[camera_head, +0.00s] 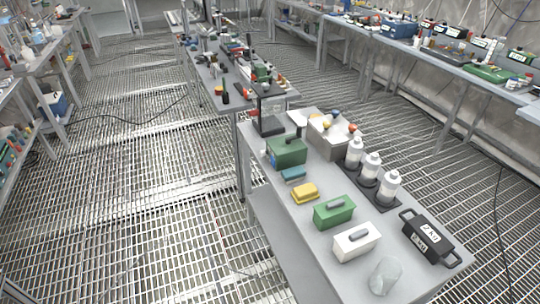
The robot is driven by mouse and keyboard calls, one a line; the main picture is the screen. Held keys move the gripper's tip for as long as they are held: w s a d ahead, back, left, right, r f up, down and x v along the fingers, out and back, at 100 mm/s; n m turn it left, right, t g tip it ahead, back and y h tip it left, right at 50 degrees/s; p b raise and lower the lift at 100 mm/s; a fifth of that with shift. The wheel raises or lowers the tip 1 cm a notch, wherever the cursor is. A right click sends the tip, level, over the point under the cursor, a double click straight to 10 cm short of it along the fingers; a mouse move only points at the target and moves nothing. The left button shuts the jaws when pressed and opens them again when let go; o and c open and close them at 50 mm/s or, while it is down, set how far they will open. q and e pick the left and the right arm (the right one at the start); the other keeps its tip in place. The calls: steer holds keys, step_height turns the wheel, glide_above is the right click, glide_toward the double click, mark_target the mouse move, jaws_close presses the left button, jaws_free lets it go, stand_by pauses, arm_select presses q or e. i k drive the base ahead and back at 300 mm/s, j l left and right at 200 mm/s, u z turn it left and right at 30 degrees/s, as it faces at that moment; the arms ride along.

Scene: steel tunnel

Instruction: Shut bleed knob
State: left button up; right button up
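I cannot make out for certain which item is the bleed knob. On the near table (300,265) stands a pale grey box (329,142) with small blue, orange and red rounded parts on top, too small to tell whether one is a knob. Left of it is a green device (287,151) with a dark handle-like part. Neither of my grippers shows in the head view, and nothing in view is being touched by them.
The near table also holds white bottles (389,186) on a dark tray, a yellow block (305,193), a green case (334,212), a white case (357,242), a black case (432,238) and a clear crumpled item (384,276). Grating floor (130,200) lies open at left.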

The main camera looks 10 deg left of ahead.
mark_target(262, 154)
steer(key=i+j+z, duration=0.1)
steer(key=j+z, duration=0.35)
steer(key=i+j+z, duration=0.1)
steer(key=j+z, duration=0.15)
steer(key=z, duration=0.15)
